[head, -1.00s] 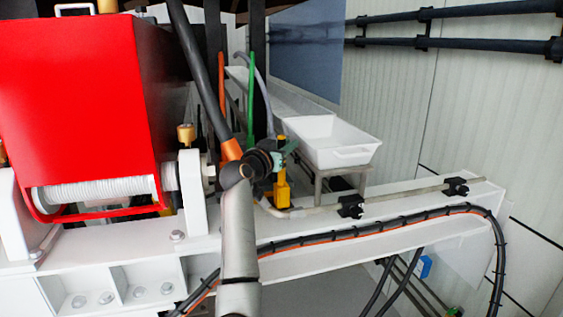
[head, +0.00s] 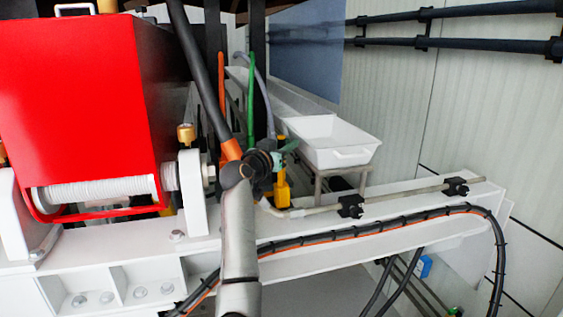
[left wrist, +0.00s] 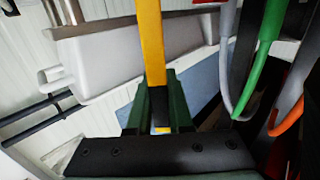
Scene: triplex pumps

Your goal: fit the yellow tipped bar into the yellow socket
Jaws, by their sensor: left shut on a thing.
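In the left wrist view the green fingers of my left gripper (left wrist: 159,115) are shut on a bar (left wrist: 151,40). The bar shows yellow along its upper length, dark between the fingers, with a small yellow patch lower down. The fingers and the black gripper body hide part of it. My right gripper is not in view.
A large red housing (head: 75,95) stands at the left. A white tray (head: 335,143) is behind and right of the gripper. Orange, green (head: 251,95) and grey hoses hang close behind it. A thin rod with black clamps (head: 350,207) runs along the white beam (head: 430,197).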

